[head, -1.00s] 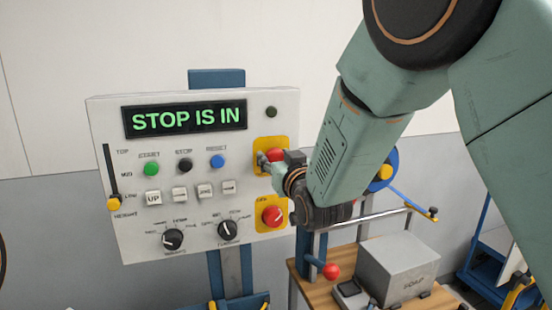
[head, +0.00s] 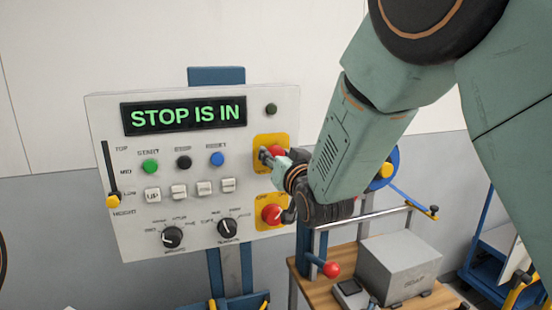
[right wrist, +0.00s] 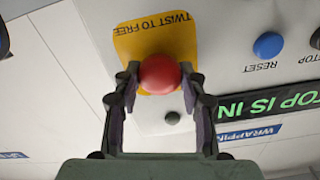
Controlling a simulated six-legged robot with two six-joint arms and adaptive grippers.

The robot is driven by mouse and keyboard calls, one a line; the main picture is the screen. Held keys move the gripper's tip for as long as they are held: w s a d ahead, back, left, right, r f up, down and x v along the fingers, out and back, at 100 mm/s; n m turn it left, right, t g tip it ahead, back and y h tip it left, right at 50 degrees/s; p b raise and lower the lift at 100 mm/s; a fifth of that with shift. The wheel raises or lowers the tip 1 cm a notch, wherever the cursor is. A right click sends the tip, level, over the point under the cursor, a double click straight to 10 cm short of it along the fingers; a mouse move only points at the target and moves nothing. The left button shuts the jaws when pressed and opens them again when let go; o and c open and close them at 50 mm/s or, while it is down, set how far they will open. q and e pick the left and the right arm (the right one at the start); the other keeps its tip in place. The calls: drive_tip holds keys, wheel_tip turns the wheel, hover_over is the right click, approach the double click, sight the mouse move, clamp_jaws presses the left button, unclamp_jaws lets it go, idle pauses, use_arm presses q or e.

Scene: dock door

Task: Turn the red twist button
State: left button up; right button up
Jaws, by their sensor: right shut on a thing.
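The red twist button (head: 276,152) sits on the upper yellow plate (head: 262,166) at the right side of the control panel. In the right wrist view the red button (right wrist: 159,75) is round, on a yellow plate lettered "TWIST TO FREE" (right wrist: 150,32). My right gripper (head: 268,155) reaches it from the right and partly hides it in the head view. In the right wrist view its two fingers (right wrist: 158,82) stand on either side of the button, shut on it. The green display (head: 185,116) reads "STOP IS IN". My left gripper is not in view.
A second red knob (head: 271,214) on a yellow plate is just below my right gripper. Green, black and blue buttons, white keys and two dials fill the panel (head: 130,238). A grey box (head: 397,266) and a red-balled lever (head: 331,269) are at the lower right.

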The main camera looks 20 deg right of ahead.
drive_tip(key=m, duration=0.3)
drive_tip(key=shift+s+r, duration=0.25)
drive_tip(key=shift+r, duration=0.05)
drive_tip(key=shift+w+m+b, duration=0.25)
drive_tip(key=shift+m+b, duration=0.15)
drive_tip(key=shift+m, duration=0.4)
drive_tip(key=shift+s+d+m, duration=0.1)
drive_tip(key=shift+s+m, duration=0.05)
drive_tip(key=shift+m, duration=0.15)
drive_tip(key=shift+r, duration=0.1)
drive_tip(key=o, duration=0.8)
drive_tip(key=shift+c, duration=0.2)
drive_tip(key=o, duration=0.3)
drive_tip(key=shift+d, duration=0.1)
drive_tip(key=shift+o, duration=0.3)
drive_tip(key=shift+f, duration=0.2)
drive_tip(key=shift+f, duration=0.1)
